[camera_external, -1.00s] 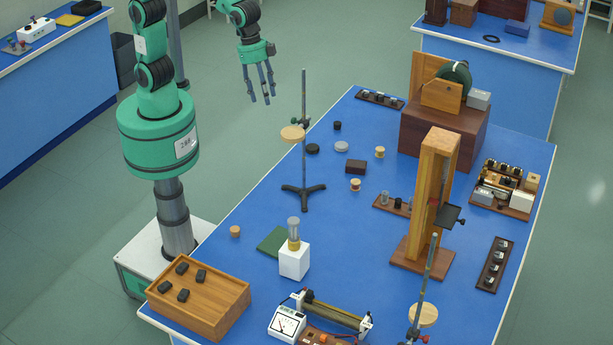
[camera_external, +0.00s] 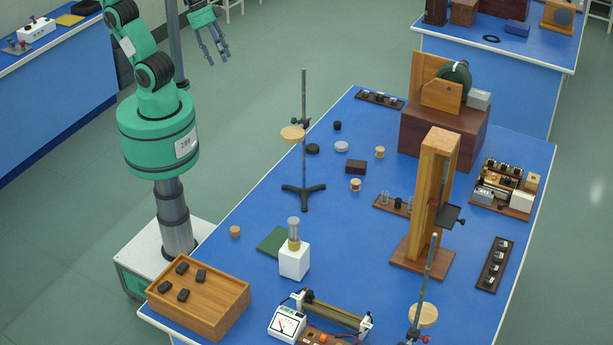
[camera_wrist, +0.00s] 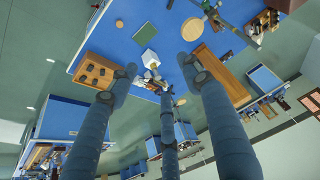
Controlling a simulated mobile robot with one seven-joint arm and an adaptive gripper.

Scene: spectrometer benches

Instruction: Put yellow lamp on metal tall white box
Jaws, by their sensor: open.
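The yellow lamp (camera_external: 294,232), a clear cylinder with a yellowish base, stands upright on top of the white box (camera_external: 294,263) on the blue bench. The white box also shows in the wrist view (camera_wrist: 148,58), beyond the fingers, with the lamp small beside its edge there. My gripper (camera_external: 218,55) is open and empty, with its fingers spread. It is high up at the back left, well away from the lamp and the box. In the wrist view its fingers (camera_wrist: 158,70) hold nothing.
A dark green mat (camera_external: 273,242) lies behind the box. A wooden tray (camera_external: 225,312) with several black blocks is at the front left. A meter (camera_external: 287,324) is in front. A stand (camera_external: 303,150) and a tall wooden column (camera_external: 436,190) rise from the bench.

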